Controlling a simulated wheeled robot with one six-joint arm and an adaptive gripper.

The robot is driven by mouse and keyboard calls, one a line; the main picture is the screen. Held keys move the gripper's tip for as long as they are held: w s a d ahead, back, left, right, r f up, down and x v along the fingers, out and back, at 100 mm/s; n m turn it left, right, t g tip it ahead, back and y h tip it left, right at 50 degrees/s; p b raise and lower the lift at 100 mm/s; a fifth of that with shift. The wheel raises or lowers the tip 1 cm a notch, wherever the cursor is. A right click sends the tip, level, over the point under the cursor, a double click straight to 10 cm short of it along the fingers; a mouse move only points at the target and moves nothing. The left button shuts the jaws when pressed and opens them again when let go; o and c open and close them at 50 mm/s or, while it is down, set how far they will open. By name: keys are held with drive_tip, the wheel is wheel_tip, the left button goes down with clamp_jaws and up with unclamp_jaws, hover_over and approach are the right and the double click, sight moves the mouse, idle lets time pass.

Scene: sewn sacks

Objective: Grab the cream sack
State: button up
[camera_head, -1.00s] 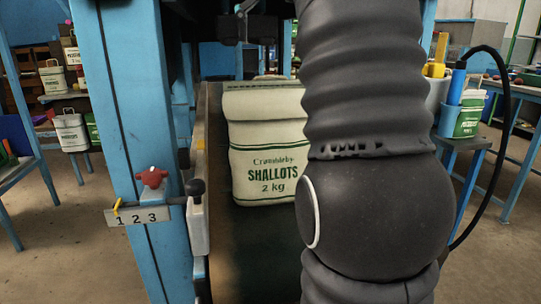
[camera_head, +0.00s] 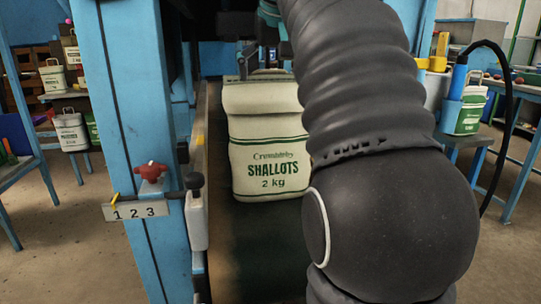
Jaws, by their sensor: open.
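The cream sack (camera_head: 268,150) stands upright on a dark belt (camera_head: 255,250) in the middle of the view. It has green stripes and the print "Crumbleby SHALLOTS 2 kg". Its top is folded over, and its right edge is hidden behind my arm. My gripper (camera_head: 262,58) shows small and dark at the top, above and behind the sack's top edge. It is open, with no sack between its fingers that I can see. Its exact distance from the sack is hard to tell.
Other sacks stand on shelves at left (camera_head: 70,131) and on a stand at right (camera_head: 469,115).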

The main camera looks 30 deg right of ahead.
drive_tip(key=shift+w+f, duration=0.15)
drive_tip(key=shift+f, duration=0.1)
drive_tip(key=c, duration=1.5)
drive_tip(key=shift+r, duration=0.2)
drive_tip(key=shift+c, duration=0.9)
